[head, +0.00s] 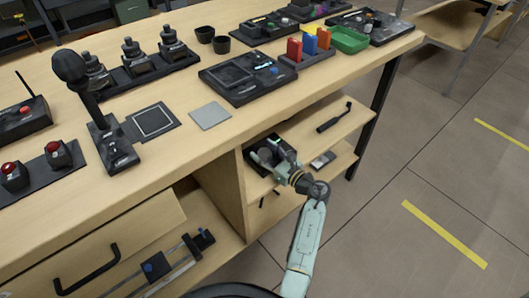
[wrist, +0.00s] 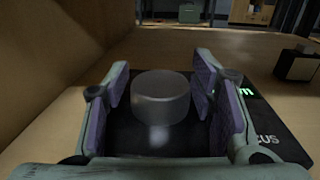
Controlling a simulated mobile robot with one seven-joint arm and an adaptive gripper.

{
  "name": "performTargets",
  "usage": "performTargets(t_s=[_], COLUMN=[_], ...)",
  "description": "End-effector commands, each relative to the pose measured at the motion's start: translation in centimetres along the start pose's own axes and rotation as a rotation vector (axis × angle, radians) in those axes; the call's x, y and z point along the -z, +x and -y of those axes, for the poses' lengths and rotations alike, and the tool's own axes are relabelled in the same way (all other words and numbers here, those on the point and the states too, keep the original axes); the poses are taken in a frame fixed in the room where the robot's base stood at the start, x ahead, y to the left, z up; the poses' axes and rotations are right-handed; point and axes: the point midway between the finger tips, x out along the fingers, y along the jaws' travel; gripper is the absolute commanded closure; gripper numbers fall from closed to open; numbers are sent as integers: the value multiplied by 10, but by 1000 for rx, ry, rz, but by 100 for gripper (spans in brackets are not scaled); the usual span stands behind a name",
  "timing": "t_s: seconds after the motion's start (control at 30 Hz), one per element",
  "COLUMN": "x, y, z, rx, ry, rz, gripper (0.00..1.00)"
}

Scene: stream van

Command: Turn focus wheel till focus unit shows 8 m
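The focus unit (wrist: 283,146) is a flat black box lying on the shelf inside the desk; the end of a white label, "CUS", shows on it. Its focus wheel (wrist: 161,98) is a short, smooth grey cylinder standing up from the top. The green display (wrist: 246,91) is mostly hidden behind my right finger; only an "m" shows, so the number cannot be read. My gripper (wrist: 162,88) is open, its purple-padded fingers on either side of the wheel with a gap at each side. In the head view my gripper (head: 267,153) reaches into the shelf and covers much of the unit.
A wooden side wall (wrist: 50,60) rises close on the left. A small dark box (wrist: 297,66) stands on the shelf beyond the unit to the right. In the head view a black tool (head: 333,118) lies farther along the upper shelf. The desktop (head: 185,150) is above.

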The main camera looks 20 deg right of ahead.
Motion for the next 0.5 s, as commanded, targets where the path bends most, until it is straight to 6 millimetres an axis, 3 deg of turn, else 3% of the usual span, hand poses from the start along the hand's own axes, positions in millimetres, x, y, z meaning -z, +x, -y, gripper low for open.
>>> performTargets(t_s=[0.5], x=[0], y=[0], z=[0], rx=[-1], ry=[1], rz=[0], gripper=[86])
